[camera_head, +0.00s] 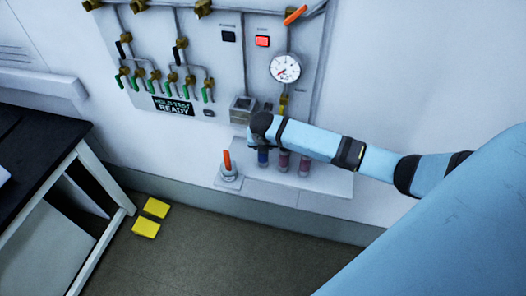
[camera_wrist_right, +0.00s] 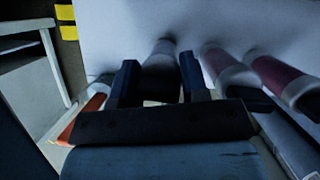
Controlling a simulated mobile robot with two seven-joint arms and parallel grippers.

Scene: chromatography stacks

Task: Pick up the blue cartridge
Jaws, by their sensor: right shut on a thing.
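The blue cartridge (camera_head: 263,157) stands upright at the left end of a row on the pale ledge, its top hidden by my right gripper (camera_head: 262,141). In the right wrist view my right gripper (camera_wrist_right: 159,78) has its two dark fingers on either side of this cartridge (camera_wrist_right: 160,62), shut on it. The cartridge looks greyish there, and its far end is near the pale surface; I cannot tell whether it touches. My left gripper is in neither view.
Two reddish-purple cartridges (camera_head: 284,162) (camera_head: 304,165) stand close to the right. An orange-handled fitting (camera_head: 228,170) is close to the left. Behind are a wall panel (camera_head: 225,62) with pipes and a gauge (camera_head: 285,67). A dark-topped bench (camera_head: 35,148) stands far left.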

